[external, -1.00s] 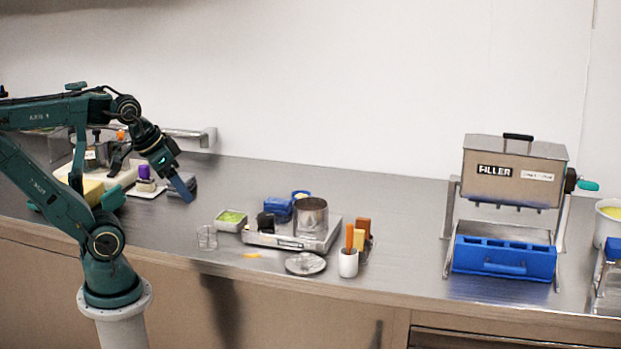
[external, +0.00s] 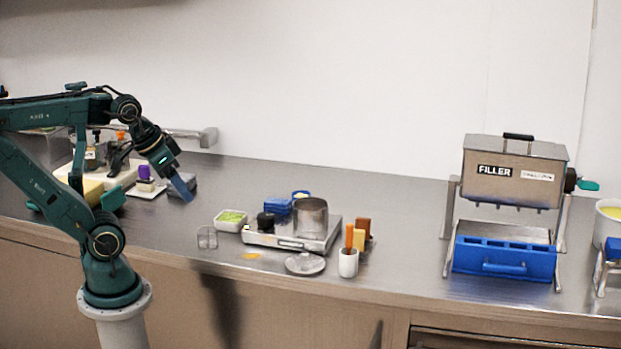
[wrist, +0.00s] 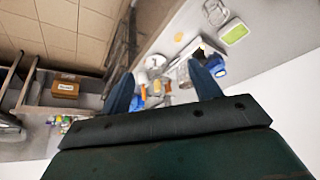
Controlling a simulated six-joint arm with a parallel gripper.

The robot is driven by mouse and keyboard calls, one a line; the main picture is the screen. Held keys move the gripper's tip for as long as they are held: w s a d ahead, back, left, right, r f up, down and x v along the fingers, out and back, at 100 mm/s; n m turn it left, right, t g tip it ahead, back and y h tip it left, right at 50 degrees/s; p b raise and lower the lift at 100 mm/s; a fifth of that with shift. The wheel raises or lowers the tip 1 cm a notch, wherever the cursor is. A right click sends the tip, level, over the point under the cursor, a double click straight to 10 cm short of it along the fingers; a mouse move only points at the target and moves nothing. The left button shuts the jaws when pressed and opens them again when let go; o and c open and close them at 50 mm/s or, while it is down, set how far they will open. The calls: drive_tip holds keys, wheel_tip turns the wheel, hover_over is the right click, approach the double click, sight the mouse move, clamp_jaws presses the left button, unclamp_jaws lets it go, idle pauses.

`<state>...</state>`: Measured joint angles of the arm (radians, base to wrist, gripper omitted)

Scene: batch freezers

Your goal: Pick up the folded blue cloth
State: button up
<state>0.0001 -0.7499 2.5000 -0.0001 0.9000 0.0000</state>
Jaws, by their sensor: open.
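A blue patch (wrist: 217,66) also shows in the wrist view beside the right finger. My gripper (external: 183,188) points down and to the right above the counter, well left of the blue item. In the wrist view its two blue fingers stand wide apart and nothing is between them, so my gripper (wrist: 163,85) is open and empty.
A scale (external: 290,240) holds a metal pot (external: 311,218). A green-filled tray (external: 231,220), a white cup (external: 348,263) with upright tools and a round lid (external: 305,264) stand around it. The filler machine (external: 515,172) stands at right. Counter between cup and filler is clear.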

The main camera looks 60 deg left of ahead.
drive_tip(key=o, duration=0.6)
drive_tip(key=w+a+f+n+y, duration=0.1)
drive_tip(key=w+a+n, duration=0.2)
drive_tip(key=w, duration=0.5)
drive_tip(key=w+a+f+n+g+y, duration=0.1)
drive_tip(key=w+a+n, duration=0.2)
drive_tip(key=w+a, duration=0.3)
drive_tip(key=w+a+f+n+g+y, duration=0.1)
drive_tip(key=w+a+f+n, duration=0.1)
drive_tip(key=w, duration=1)
drive_tip(key=shift+w+a+n, duration=0.2)
drive_tip(key=shift+a+n, duration=0.3)
drive_tip(key=shift+a, duration=0.7)
drive_tip(key=shift+f, duration=0.1)
